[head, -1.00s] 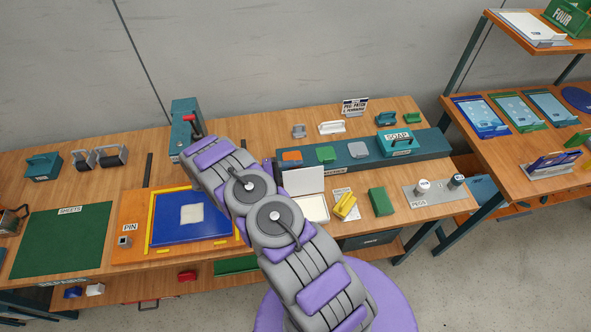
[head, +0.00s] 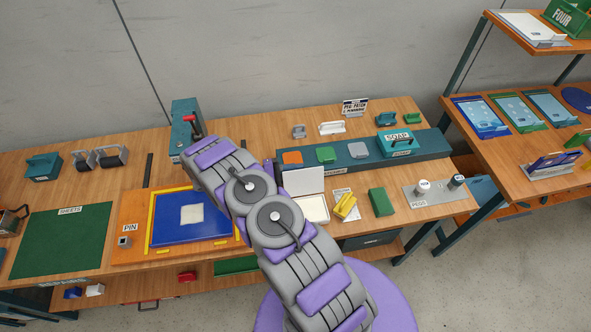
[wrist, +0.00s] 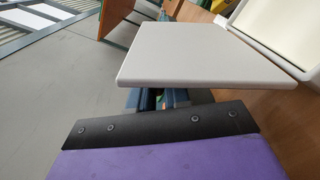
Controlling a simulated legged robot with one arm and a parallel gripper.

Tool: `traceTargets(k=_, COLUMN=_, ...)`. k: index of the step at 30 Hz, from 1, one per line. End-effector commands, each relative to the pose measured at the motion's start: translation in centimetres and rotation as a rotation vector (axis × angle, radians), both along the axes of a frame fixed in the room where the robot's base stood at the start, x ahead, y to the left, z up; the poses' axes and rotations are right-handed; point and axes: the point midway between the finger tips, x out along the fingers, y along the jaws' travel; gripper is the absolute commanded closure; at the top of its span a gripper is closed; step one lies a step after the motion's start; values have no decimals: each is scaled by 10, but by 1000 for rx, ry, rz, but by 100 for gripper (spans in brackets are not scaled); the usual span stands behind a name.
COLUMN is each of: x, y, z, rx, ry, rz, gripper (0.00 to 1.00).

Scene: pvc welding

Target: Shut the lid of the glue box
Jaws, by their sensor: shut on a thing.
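The glue box (head: 314,208) is a shallow white box on the bench, just right of my arm. Its flat white lid (head: 303,181) stands raised at the box's back. In the wrist view the pale lid (wrist: 215,52) fills the upper middle, and the box's pale rim (wrist: 245,18) shows at the upper right. My gripper (wrist: 165,106) is shut at the lid's near edge; one purple finger with a dark screwed plate shows, and the exact contact is hidden. In the head view my arm covers most of the gripper.
A yellow block (head: 345,206) and a green block (head: 381,202) lie right of the box. The teal rail (head: 360,160) with coloured pieces runs behind it. A blue plate (head: 190,230) in a yellow frame lies to the left.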

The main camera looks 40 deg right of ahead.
Motion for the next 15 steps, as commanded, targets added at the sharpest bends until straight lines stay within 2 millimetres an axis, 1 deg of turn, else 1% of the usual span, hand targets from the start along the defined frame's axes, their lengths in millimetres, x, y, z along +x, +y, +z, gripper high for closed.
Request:
traceTargets(k=9, x=2, y=0, z=3, rx=-9, ry=-11, rz=4, gripper=100)
traceTargets(k=15, x=-2, y=2, z=7, rx=-42, ry=-65, rz=5, gripper=100)
